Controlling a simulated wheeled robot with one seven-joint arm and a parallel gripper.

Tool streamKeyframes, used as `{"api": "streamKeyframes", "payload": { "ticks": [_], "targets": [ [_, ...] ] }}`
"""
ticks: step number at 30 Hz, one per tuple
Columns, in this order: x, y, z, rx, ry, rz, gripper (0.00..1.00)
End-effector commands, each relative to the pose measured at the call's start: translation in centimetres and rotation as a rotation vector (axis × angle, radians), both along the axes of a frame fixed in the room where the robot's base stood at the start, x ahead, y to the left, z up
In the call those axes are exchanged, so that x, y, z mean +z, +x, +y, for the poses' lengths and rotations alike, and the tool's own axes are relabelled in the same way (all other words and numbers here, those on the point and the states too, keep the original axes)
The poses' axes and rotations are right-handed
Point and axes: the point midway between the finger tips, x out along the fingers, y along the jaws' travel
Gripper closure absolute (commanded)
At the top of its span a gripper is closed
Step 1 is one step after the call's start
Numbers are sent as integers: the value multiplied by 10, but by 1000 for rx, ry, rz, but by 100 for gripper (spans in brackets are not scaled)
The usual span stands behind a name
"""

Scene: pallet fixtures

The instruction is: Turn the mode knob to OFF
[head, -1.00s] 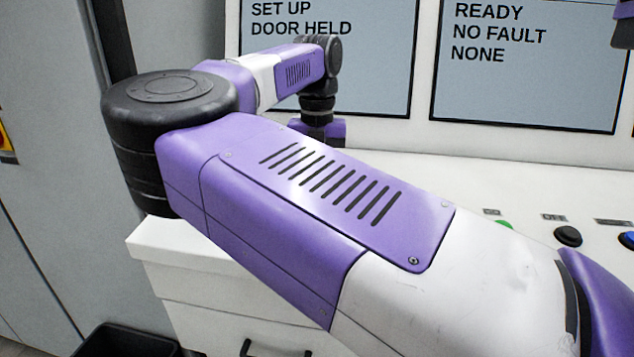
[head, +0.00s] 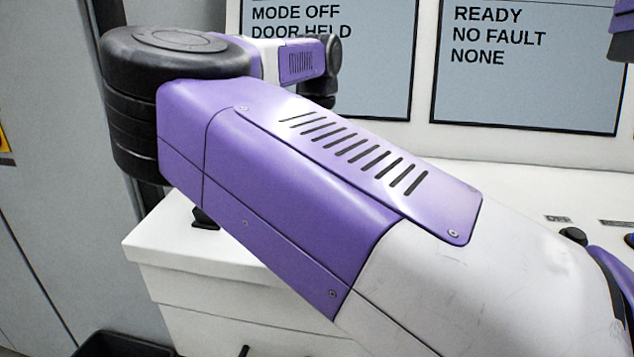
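The mode knob is not clearly in view; my arm covers much of the white console (head: 190,245). The left display (head: 335,80) behind the console reads "MODE OFF" and "DOOR HELD". My gripper does not show, as my large purple and white arm link stands in front of where my wrist goes down. A small dark piece (head: 205,219) shows on the console's top below my arm at the left; I cannot tell what it is.
The right display (head: 530,75) reads "READY", "NO FAULT", "NONE". A black button (head: 573,236) is on the console at the right, close to my arm. A dark bin (head: 125,344) stands on the floor at the lower left. A grey cabinet (head: 55,180) is at the left.

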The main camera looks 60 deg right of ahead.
Motion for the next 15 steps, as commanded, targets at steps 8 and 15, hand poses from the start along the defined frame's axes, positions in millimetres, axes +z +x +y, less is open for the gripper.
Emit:
{"api": "streamKeyframes", "payload": {
  "ticks": [8, 15],
  "targets": [
    [1, 1, 0, 17, -2, -2, 100],
    [1, 1, 0, 17, -2, -2, 82]
  ]
}}
